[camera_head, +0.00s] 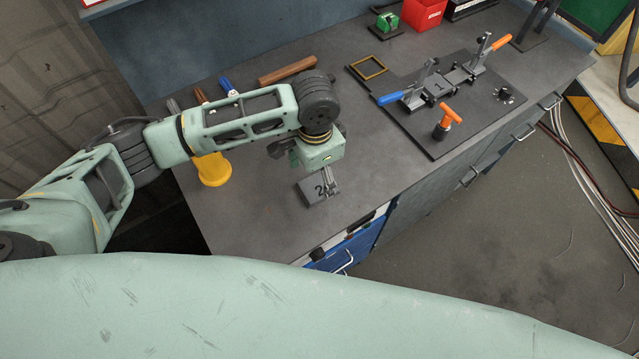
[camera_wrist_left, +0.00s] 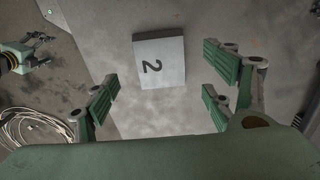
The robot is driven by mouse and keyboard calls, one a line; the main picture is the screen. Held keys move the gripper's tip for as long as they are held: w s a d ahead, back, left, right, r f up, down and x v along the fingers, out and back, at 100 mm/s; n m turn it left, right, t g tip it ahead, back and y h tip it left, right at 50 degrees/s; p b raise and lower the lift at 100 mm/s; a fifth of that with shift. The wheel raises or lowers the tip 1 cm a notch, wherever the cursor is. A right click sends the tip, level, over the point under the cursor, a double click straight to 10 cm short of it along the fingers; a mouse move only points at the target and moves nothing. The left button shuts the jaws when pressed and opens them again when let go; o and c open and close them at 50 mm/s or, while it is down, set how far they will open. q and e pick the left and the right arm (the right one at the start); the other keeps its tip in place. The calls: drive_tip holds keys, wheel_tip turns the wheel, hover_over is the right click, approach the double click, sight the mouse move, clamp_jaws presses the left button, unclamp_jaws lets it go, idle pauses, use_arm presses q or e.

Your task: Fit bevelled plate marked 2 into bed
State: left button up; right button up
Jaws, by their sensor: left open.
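The grey bevelled plate marked 2 (camera_head: 312,193) lies on the near part of the bench, and its face with the 2 shows fully in the left wrist view (camera_wrist_left: 172,76). My left gripper (camera_head: 328,182) is open and empty above the plate, its fingers pointing down. In the left wrist view the plate lies between and beyond the spread green finger pads. The bed (camera_head: 458,77) is in the clamp fixture at the far right; a plate marked 1 (camera_head: 437,87) sits in its left part. My right gripper (camera_wrist_left: 38,40) seems to show small in the left wrist view; its jaws are unclear.
The fixture's dark base (camera_head: 412,122) carries a blue-handled clamp (camera_head: 400,96), an orange-handled clamp (camera_head: 490,45) and an orange T-handle (camera_head: 450,117). A yellow funnel-like item (camera_head: 213,172) and a brown bar (camera_head: 287,70) are near my left arm. Bare bench lies between plate and fixture.

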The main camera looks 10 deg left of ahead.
sight(318, 186)
use_arm(q)
wheel_tip(318, 186, down, 4)
drive_tip(key=shift+w+d+r+p, duration=0.1)
drive_tip(key=shift+w+p, duration=0.05)
drive_tip(key=shift+p, duration=0.55)
drive_tip(key=shift+f, duration=0.55)
drive_tip(key=c, duration=1.7)
drive_tip(key=shift+w+r, duration=0.1)
clamp_jaws()
use_arm(e)
drive_tip(key=shift+s+a+r, duration=0.1)
drive_tip(key=shift+a+r, duration=0.25)
drive_tip(key=shift+r, duration=0.5)
use_arm(q)
drive_tip(key=shift+r, duration=0.15)
use_arm(e)
drive_tip(key=shift+f, duration=0.1)
